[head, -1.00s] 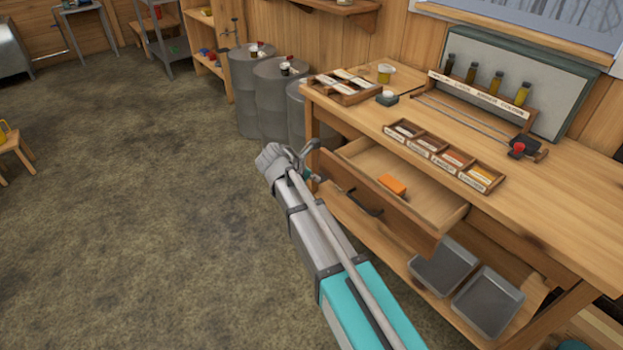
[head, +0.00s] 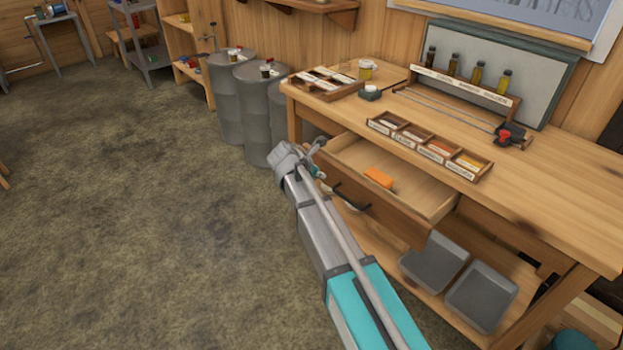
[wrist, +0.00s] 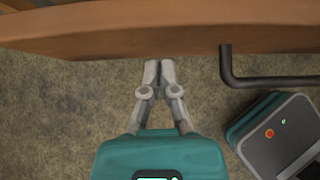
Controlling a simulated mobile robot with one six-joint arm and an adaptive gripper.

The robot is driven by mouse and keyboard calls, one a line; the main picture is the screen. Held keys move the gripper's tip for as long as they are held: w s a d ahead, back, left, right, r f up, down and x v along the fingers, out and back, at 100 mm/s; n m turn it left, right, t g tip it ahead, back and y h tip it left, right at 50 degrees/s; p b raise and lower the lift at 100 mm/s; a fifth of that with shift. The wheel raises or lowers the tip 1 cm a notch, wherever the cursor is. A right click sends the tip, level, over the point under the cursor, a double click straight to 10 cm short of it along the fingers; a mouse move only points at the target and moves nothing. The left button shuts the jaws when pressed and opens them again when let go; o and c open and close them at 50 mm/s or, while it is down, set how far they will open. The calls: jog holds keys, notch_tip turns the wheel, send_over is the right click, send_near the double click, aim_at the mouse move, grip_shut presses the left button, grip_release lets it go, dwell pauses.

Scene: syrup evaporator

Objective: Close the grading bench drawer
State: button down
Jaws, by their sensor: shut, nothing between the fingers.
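The grading bench drawer (head: 425,196) is pulled open from the wooden bench (head: 545,195). An orange block (head: 379,178) lies inside it. Its front carries a dark bar handle (head: 351,197), and the handle also shows in the wrist view (wrist: 265,82) at the right. My gripper (head: 318,158) is at the drawer front's left end in the head view. In the wrist view my gripper (wrist: 159,64) is shut and empty, its fingertips at the lower edge of the drawer front (wrist: 120,35), left of the handle. I cannot tell whether they touch it.
Two grey trays (head: 482,296) sit on the bench's lower shelf. Grey barrels (head: 240,105) stand left of the bench. Label boxes (head: 430,145) and bottles (head: 480,72) stand on the benchtop. The floor (head: 130,230) at the left is clear.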

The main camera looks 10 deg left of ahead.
jog(key=shift+w+d, duration=0.25)
jog(key=shift+w, duration=0.1)
